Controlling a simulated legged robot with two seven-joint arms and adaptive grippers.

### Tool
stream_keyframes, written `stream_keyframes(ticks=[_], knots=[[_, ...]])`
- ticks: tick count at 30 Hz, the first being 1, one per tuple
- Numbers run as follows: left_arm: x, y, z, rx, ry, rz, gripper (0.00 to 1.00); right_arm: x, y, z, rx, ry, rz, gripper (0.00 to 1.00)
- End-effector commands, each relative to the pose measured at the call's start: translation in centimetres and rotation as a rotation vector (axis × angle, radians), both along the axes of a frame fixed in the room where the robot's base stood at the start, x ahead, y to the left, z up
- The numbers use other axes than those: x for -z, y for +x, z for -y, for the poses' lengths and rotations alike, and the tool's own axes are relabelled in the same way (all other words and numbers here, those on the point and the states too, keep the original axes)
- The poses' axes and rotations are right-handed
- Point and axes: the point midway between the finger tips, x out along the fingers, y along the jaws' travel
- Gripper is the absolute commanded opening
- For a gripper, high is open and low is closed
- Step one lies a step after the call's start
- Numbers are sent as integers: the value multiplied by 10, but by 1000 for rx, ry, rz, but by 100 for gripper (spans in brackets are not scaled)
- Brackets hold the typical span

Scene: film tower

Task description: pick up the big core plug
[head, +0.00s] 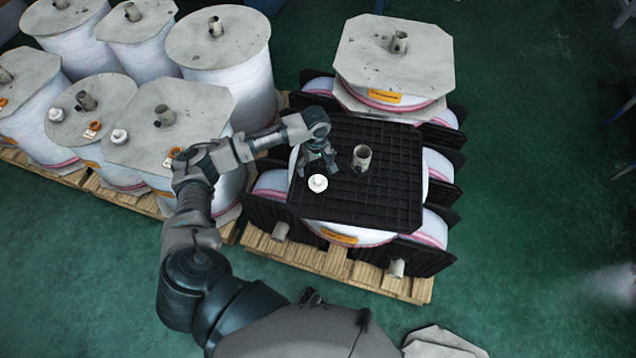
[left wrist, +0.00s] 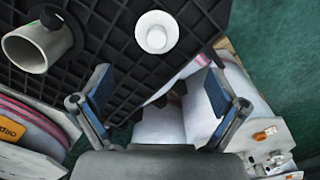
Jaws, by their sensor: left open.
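A white round plug (head: 318,183), which I take to be the big core plug, sits on the black gridded top board (head: 395,190) of the front stack. It also shows in the left wrist view (left wrist: 156,33), at the top middle, clear of the fingers. My left gripper (head: 318,170) is open and empty just behind the plug in the head view. In the left wrist view its two spread fingers (left wrist: 157,90) stand either side, with the plug beyond the tips. I cannot tell the exact height gap. My right gripper is not in view.
A grey core tube (head: 362,157) stands up from the board, right of the plug. Wrapped film rolls (head: 220,45) crowd the left; other white plugs (head: 119,136) and orange pieces (head: 93,129) lie on them. A grey-topped roll (head: 395,55) stands behind. Green floor (head: 530,200) is clear at right.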

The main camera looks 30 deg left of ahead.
Motion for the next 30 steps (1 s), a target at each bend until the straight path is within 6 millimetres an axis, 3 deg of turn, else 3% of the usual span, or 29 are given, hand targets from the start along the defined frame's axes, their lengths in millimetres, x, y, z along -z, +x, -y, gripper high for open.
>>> stream_keyframes(ticks=[3,11,18,28,30], knots=[[23,0,2,0,1,0,97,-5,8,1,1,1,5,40],[45,0,2,1,2,1,97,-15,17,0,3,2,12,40],[83,0,1,2,-1,0,97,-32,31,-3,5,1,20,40],[89,0,2,2,0,4,97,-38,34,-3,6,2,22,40],[88,1,3,2,2,3,80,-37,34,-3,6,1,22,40]])
